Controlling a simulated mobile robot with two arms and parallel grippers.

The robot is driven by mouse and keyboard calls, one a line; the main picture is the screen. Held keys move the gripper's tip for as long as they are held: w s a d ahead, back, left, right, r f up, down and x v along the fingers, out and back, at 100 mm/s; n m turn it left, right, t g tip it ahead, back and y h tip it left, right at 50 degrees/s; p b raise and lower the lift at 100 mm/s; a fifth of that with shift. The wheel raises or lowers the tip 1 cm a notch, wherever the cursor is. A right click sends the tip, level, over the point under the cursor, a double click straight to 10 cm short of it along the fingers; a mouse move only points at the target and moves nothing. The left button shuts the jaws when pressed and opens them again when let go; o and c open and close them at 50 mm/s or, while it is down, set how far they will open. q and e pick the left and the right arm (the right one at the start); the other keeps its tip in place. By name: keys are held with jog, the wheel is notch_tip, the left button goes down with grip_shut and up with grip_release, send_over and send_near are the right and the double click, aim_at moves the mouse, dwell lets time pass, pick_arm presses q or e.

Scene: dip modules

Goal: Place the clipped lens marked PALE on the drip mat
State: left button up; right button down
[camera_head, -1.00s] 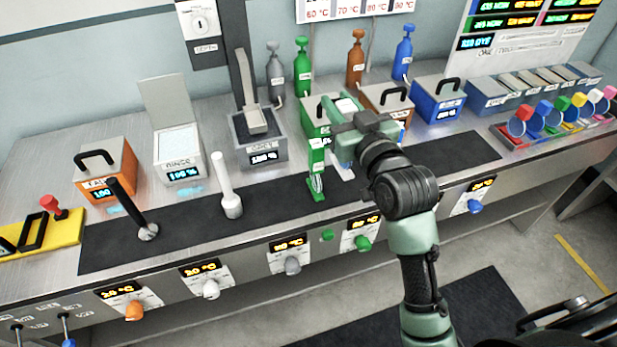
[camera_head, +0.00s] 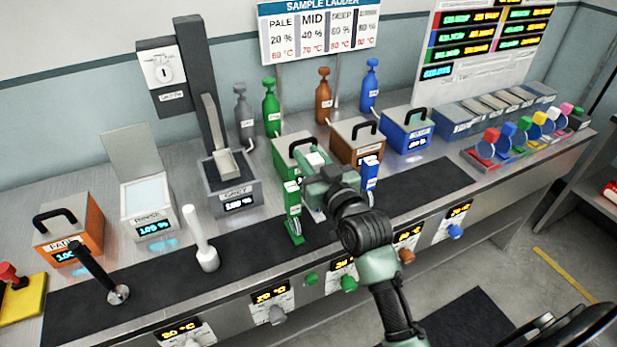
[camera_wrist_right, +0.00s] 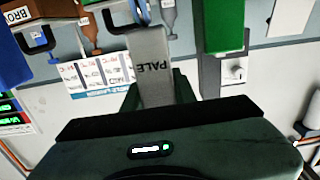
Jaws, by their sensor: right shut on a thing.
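My right gripper (camera_head: 320,184) is shut on the grey clip marked PALE (camera_wrist_right: 152,65), whose lettering reads upside down in the right wrist view. In the head view the gripper hides most of the clip, and I cannot make out its lens. The gripper is above the far side of the long dark drip mat (camera_head: 260,245), in front of the green tank (camera_head: 290,152). I cannot tell whether the clip touches anything below. My left gripper is not in view.
A green upright clip (camera_head: 292,205) stands close left of the gripper, a blue one (camera_head: 369,172) close right. A white-handled stick (camera_head: 203,240) and a black-handled one (camera_head: 100,270) stand farther left on the mat. The mat is bare between the white stick and green clip.

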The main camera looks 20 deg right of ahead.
notch_tip(320, 180, down, 5)
jog(key=shift+f, duration=0.5)
jog(key=c, duration=1.4)
grip_release()
jog(key=shift+r, duration=0.2)
jog(key=shift+s+f, duration=0.15)
jog(key=shift+s, duration=0.2)
jog(key=s+b, duration=0.2)
jog(key=s, duration=0.9)
jog(key=shift+s+d, duration=0.15)
jog(key=shift+d, duration=0.05)
